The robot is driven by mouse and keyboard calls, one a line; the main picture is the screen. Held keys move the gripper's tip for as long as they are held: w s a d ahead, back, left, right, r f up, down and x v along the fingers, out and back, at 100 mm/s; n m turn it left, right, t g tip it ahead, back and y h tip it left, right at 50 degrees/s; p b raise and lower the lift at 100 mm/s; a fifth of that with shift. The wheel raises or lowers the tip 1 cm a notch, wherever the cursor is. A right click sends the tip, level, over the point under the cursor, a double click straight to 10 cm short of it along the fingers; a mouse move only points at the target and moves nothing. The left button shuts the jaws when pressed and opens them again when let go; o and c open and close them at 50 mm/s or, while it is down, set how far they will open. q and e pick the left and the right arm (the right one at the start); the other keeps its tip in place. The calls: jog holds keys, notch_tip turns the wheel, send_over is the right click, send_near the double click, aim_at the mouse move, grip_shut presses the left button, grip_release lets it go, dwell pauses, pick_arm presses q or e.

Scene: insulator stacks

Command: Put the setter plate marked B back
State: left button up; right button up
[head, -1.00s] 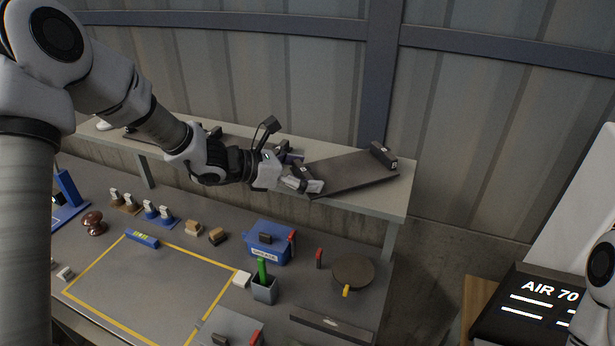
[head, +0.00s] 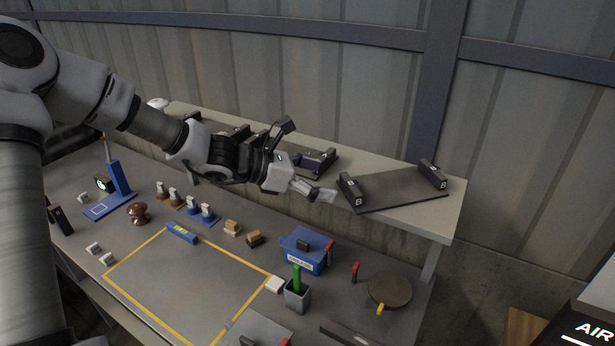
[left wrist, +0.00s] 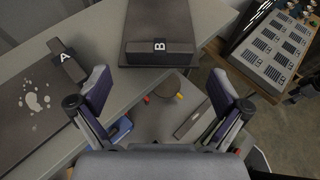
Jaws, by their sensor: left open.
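The setter plate marked B (head: 400,191) is a dark flat plate lying on the raised shelf's right part, with a dark block at each end. In the left wrist view its letter B shows on the near block (left wrist: 158,47). My left gripper (head: 322,193) is open and empty, just left of the plate's near block and apart from it. In the left wrist view the open fingers (left wrist: 158,90) are below the plate in the picture, with a clear gap between them. My right gripper is not in view.
The grey shelf (head: 445,212) also bears a spotted plate marked A (left wrist: 35,110), left of plate B. On the bench below stand a blue box (head: 303,252), a grey cup with a green item (head: 297,292) and a round dark disc (head: 390,290). A yellow-taped area (head: 215,252) is mostly clear.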

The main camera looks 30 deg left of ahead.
pick_arm(q)
jog(key=p+v, duration=0.2)
jog(key=v, duration=0.2)
jog(key=shift+s+a+r, duration=0.15)
jog(key=shift+a, duration=0.05)
jog(key=shift+d, duration=0.1)
